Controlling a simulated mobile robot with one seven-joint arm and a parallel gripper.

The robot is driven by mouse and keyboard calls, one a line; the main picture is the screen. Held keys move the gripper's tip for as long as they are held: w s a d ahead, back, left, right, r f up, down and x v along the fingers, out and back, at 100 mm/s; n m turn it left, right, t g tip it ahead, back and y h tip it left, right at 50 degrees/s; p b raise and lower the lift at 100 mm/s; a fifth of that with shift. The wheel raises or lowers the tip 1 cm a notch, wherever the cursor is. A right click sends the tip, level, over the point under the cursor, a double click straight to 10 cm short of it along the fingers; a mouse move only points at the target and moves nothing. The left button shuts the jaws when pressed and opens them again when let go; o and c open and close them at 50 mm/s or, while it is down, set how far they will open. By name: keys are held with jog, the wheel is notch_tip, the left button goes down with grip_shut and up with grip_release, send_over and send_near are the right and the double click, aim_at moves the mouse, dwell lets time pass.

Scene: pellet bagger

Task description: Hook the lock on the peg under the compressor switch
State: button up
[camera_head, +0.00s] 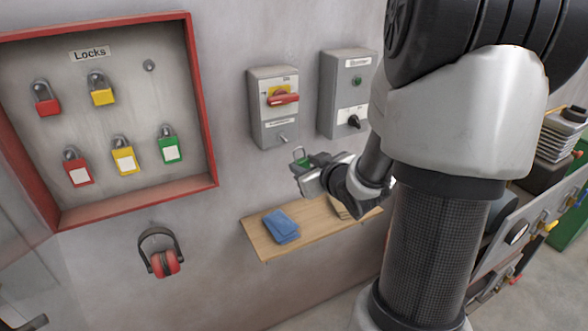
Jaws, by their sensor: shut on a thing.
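A green lock (304,162) with its metal shackle upright is held in my gripper (311,175), which is shut on it. The grey switch box (262,108) on the wall has a red handle on a yellow plate and a small label too blurred to read surely. A short peg (283,138) sticks out low on this box. The lock is below and slightly right of the peg in the picture, apart from it as far as I can tell. The fingers hide part of the lock's body.
A red-framed board (110,205) labelled "Locks" holds several locks and one bare peg (149,65). A second switch box (333,95) stands to the right. Below is a wooden shelf (268,249) with a blue cloth (281,227). Ear defenders (165,262) hang on the wall.

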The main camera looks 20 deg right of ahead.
jog(key=shift+w+d+r, duration=0.1)
jog(key=shift+w+d, duration=0.2)
jog(key=shift+w, duration=0.05)
jog(key=r+b+x, duration=0.1)
jog(key=b+x, duration=0.1)
jog(key=x, duration=0.6)
jog(key=shift+w+a+r+b, duration=0.3)
jog(key=shift+w+b, duration=0.1)
jog(key=shift+w, duration=0.25)
dwell(0.7)
jog(key=o, duration=1.1)
